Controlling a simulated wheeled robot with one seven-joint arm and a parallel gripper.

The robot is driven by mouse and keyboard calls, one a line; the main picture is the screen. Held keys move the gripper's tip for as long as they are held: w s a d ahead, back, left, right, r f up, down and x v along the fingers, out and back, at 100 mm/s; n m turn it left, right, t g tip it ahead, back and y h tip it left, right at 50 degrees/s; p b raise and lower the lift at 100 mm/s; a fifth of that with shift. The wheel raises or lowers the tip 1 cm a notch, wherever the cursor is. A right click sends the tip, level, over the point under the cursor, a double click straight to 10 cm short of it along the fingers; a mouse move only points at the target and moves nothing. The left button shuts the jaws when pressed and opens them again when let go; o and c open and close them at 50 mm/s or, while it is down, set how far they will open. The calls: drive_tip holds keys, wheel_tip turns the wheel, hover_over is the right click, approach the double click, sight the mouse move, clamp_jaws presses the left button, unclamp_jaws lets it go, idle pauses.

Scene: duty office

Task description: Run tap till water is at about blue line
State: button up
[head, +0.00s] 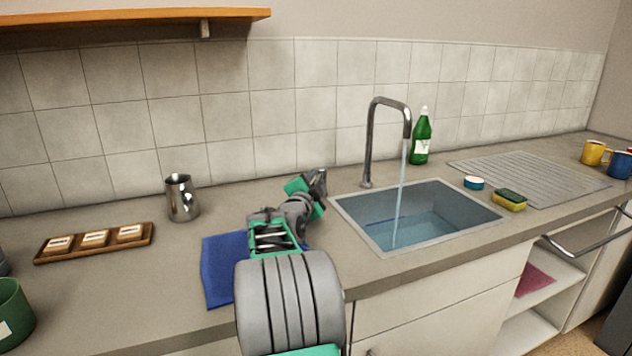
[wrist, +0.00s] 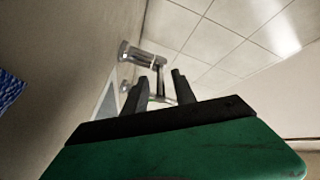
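The chrome tap (head: 371,140) stands behind the sink, and a stream of water (head: 401,190) runs from its spout. The sink (head: 352,222) holds water (head: 415,231) low in the basin, its surface well below the rim. I cannot make out a blue line on the walls. My gripper (head: 318,182) is left of the tap, above the counter, and looks apart from it. In the wrist view its two dark fingers (wrist: 158,88) are spread with a gap between them. A chrome fitting (wrist: 140,54) shows beyond the fingers; I cannot tell whether they touch it.
A green bottle (head: 421,138), a blue tub (head: 474,183) and a sponge (head: 510,200) stand around the sink, beside the drainboard (head: 545,178). A blue cloth (head: 219,270) lies under my arm. A steel jug (head: 182,198) and a wooden tray (head: 66,257) are at left.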

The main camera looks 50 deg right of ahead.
drive_tip(key=shift+w+d, duration=0.15)
drive_tip(key=shift+d, duration=0.15)
drive_tip(key=shift+c, duration=0.3)
clamp_jaws()
idle(0.9)
